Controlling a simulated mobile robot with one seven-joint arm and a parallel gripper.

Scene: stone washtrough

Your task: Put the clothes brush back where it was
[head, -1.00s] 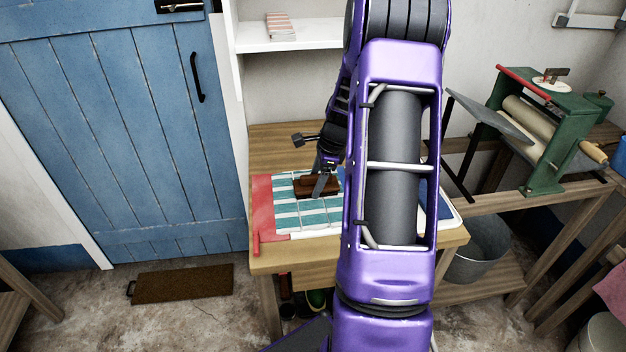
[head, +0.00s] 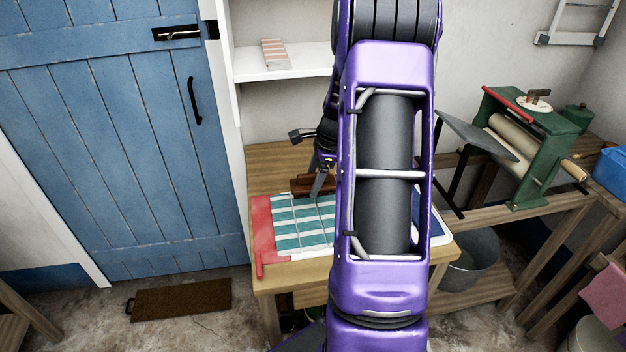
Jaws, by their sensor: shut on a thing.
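The clothes brush (head: 301,186), a dark brown wooden block, shows at the back edge of a teal-and-white striped cloth (head: 290,238) on the wooden table (head: 262,165). My gripper (head: 317,188) points down and is shut on the brush. A grey finger crosses the brush's front, and my arm hides what lies to its right. I cannot tell whether the brush touches the table or hangs slightly above it.
A red strip (head: 262,230) borders the cloth on the left. The table's back left is bare. A white shelf (head: 290,68) with a striped item (head: 275,53) is above. A green mangle (head: 535,140) stands right, and a metal bucket (head: 472,260) sits below.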

